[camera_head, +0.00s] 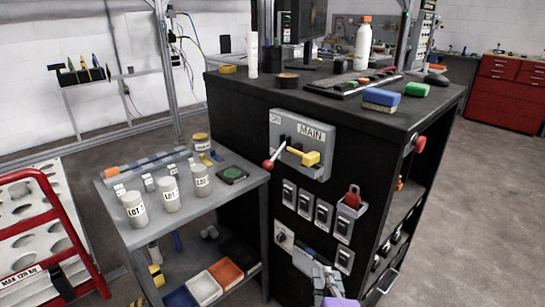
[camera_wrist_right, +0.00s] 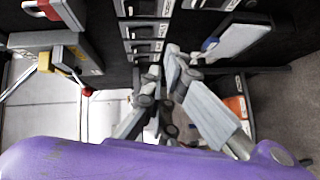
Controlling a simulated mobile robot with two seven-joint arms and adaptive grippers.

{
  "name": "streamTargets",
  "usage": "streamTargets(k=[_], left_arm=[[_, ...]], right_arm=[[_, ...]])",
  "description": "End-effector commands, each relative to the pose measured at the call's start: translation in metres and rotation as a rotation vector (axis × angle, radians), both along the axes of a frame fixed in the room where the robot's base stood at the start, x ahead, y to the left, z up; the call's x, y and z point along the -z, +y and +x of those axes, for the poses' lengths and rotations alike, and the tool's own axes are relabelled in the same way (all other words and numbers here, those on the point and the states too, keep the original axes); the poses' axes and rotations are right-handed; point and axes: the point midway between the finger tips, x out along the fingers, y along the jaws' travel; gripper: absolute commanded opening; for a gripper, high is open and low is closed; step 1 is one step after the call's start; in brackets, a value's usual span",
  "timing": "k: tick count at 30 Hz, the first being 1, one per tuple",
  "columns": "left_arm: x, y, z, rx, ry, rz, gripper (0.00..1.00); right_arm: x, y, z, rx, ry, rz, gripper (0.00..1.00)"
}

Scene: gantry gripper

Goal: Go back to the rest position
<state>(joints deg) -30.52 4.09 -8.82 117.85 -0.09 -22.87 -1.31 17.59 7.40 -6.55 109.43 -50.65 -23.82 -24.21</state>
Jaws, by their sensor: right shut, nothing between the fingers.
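My right gripper (camera_head: 312,268) is low in front of the black cabinet (camera_head: 235,125), at the bottom of the head view. Its grey fingers are together and hold nothing; part of its purple body shows at the picture's lower edge. In the right wrist view the same gripper (camera_wrist_right: 170,65) reaches up from the purple body toward the cabinet front, below a row of switches (camera_wrist_right: 144,30). I cannot tell the exact gap to the cabinet. My left gripper is in neither view.
The cabinet front carries a MAIN panel (camera_head: 308,140) with a yellow handle and red knob, switches and a red lock (camera_head: 352,198). A grey cart (camera_head: 185,230) with jars stands left. A red-railed rack (camera_head: 70,230) is farther left. Open floor (camera_head: 480,215) lies right.

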Motion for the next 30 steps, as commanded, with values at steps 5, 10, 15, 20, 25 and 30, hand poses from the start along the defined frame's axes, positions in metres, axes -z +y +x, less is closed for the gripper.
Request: streamTargets(k=[5, 10, 15, 20, 25, 30], left_arm=[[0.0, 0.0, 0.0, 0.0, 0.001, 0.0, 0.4], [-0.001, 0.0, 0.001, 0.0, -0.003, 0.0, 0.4], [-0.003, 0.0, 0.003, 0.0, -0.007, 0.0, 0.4], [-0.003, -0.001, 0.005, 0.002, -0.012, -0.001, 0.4], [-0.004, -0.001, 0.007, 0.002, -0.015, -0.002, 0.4], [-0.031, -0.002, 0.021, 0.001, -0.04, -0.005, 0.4]], right_arm=[[0.017, 0.012, -0.016, 0.004, 0.041, 0.33, 0.0], [0.082, 0.012, -0.091, 0.09, 0.2, 0.702, 0.0], [0.142, 0.006, -0.194, 0.249, 0.365, 1.001, 0.0], [0.177, 0.0, -0.293, 0.419, 0.486, 1.178, 0.0], [0.197, -0.011, -0.381, 0.559, 0.58, 1.211, 0.0], [0.18, -0.018, -0.415, 0.608, 0.612, 1.199, 0.0]])
